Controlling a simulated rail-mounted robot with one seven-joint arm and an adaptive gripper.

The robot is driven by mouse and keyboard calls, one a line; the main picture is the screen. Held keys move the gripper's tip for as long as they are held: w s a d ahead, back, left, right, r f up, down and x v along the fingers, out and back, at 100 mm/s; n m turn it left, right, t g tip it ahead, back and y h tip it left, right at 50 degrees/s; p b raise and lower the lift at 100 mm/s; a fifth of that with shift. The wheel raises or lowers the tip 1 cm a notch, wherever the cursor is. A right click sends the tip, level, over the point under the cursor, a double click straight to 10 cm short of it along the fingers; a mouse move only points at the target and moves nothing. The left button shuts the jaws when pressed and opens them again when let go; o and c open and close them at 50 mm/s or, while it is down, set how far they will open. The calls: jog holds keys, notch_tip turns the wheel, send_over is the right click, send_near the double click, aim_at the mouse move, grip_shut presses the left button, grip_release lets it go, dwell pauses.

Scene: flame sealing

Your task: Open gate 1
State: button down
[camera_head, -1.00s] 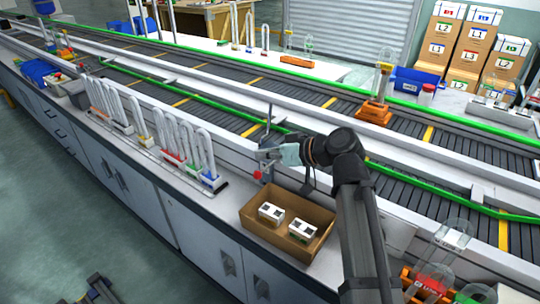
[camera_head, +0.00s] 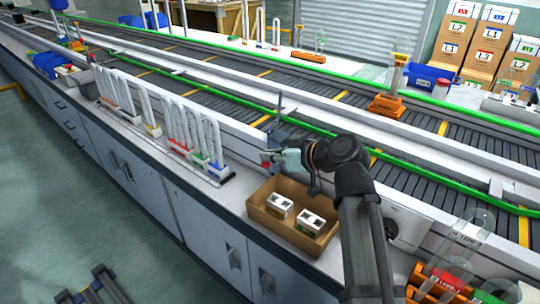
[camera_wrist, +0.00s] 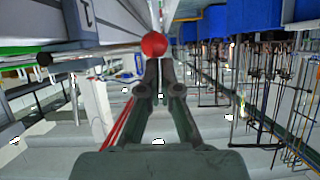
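My gripper (camera_head: 276,161) reaches left from the arm at the conveyor's near rail, just behind the cardboard box. A thin upright grey rod and bracket (camera_head: 280,110), likely part of a gate, stands at the rail just behind it. The number of that gate cannot be read. In the wrist view my gripper (camera_wrist: 159,62) has its two dark fingertips close together. A red ball knob (camera_wrist: 154,44) sits right at their tips, and no clear grip around it shows. Red also shows at the gripper's tip in the head view.
The open cardboard box (camera_head: 260,212) holds two white blocks, below my gripper. Racks of white tubes (camera_head: 190,140) stand to the left on the bench. An orange stand (camera_head: 387,105) is across the conveyor. Clear flasks (camera_head: 460,250) stand at lower right.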

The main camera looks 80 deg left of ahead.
jog(key=shift+d+f, duration=0.15)
jog(key=shift+f, duration=0.05)
jog(key=r, duration=0.1)
jog(key=r+p, duration=0.1)
jog(key=r, duration=0.1)
jog(key=r+p, duration=0.1)
jog(key=r, duration=0.1)
jog(key=shift+s+a, duration=0.25)
jog(key=shift+a, duration=0.15)
jog(key=v, duration=0.9)
jog(key=shift+d, duration=0.45)
jog(key=shift+w+f, duration=0.1)
jog(key=shift+f, duration=0.05)
